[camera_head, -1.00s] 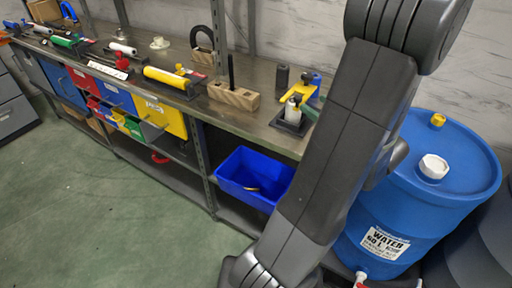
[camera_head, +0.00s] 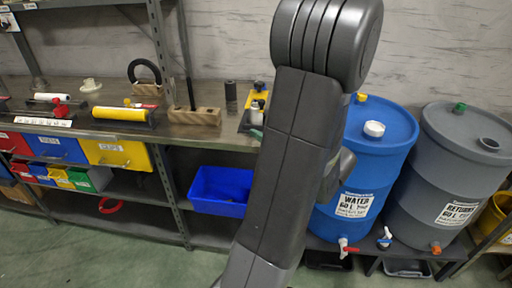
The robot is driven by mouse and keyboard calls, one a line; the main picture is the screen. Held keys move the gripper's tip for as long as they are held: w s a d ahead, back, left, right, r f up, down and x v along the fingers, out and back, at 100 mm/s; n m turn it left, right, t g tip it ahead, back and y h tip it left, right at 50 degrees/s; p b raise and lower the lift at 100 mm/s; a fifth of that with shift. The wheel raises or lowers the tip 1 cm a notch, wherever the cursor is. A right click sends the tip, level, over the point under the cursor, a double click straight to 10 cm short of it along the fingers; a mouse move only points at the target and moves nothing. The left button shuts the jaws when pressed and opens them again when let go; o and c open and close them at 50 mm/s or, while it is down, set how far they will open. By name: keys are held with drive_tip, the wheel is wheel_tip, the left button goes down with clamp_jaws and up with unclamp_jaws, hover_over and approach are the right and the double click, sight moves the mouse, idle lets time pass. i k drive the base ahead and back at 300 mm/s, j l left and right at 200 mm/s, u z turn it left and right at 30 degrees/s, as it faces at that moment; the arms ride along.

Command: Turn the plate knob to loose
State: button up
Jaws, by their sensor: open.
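I cannot tell for certain which part is the plate knob. On the bench (camera_head: 190,132), just left of my arm, a dark plate (camera_head: 244,124) holds a yellow piece with a dark knob (camera_head: 259,86) on top and a pale cylinder (camera_head: 256,113) in front. My arm hides its right side. Farther left, a red knob (camera_head: 60,112) stands beside a white labelled strip (camera_head: 42,123). The knobs' settings are too small to read. My arm crosses the middle of the view. My gripper is not in view.
A blue water drum (camera_head: 392,140) and a grey drum (camera_head: 465,150) stand right of my arm. An empty-looking blue bin (camera_head: 220,190) sits below the bench. A wooden block (camera_head: 193,116) and a yellow roll (camera_head: 120,114) lie on the bench. Shelf posts rise along it.

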sight(259, 85)
drive_tip(key=j+z, duration=0.1)
drive_tip(key=i+l, duration=0.85)
